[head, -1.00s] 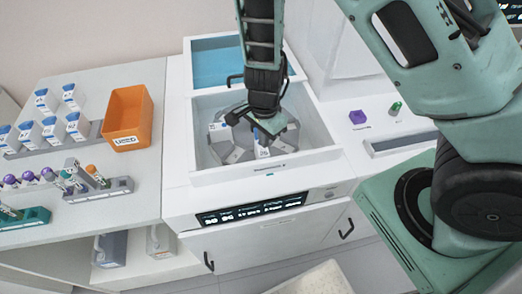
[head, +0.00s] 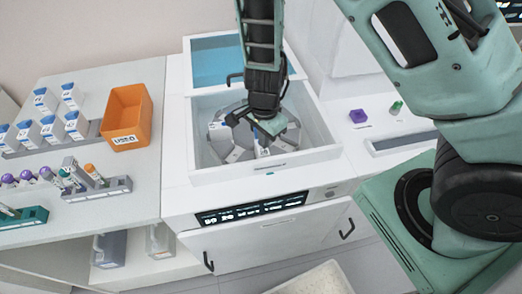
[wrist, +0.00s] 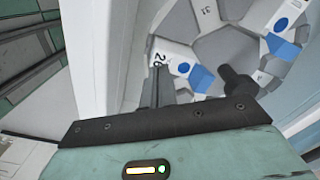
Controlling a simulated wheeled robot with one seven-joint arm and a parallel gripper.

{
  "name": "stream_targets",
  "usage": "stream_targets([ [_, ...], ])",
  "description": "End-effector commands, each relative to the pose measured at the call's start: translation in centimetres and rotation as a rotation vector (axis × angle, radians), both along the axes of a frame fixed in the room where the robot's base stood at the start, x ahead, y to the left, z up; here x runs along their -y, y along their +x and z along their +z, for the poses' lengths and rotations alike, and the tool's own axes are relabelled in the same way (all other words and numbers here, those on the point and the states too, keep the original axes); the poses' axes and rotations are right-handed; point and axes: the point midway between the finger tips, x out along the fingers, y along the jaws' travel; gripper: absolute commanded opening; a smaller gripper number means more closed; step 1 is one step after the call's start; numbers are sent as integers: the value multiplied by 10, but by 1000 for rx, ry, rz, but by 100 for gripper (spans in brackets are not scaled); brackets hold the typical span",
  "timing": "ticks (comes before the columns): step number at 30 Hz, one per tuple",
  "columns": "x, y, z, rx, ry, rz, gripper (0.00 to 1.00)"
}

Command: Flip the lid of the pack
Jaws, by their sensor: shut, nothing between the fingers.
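A white wedge-shaped pack (wrist: 176,58) with a black number, a blue dot and a blue part beside the dot sits in the grey carousel (wrist: 225,48) in the wrist view. Whether its lid is up or down I cannot tell. In the head view my gripper (head: 254,130) is low over the carousel, inside the white open bay (head: 325,134), and hides most of the pack's top. It is shut and holds nothing. In the wrist view its dark fingers are close by the pack; I cannot tell whether they touch it.
Another white pack (wrist: 285,18) with a blue dot sits to the right in the carousel. The bay walls stand close around my gripper. An orange bin (head: 127,108) and tube racks (head: 97,190) are on the left bench. A purple item (head: 358,116) lies at right.

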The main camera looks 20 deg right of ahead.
Motion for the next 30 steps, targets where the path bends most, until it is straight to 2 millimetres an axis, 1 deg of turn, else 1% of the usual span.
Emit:
stream_targets([
  [30, 0, 0, -20, 0, 0, 0, 0],
])
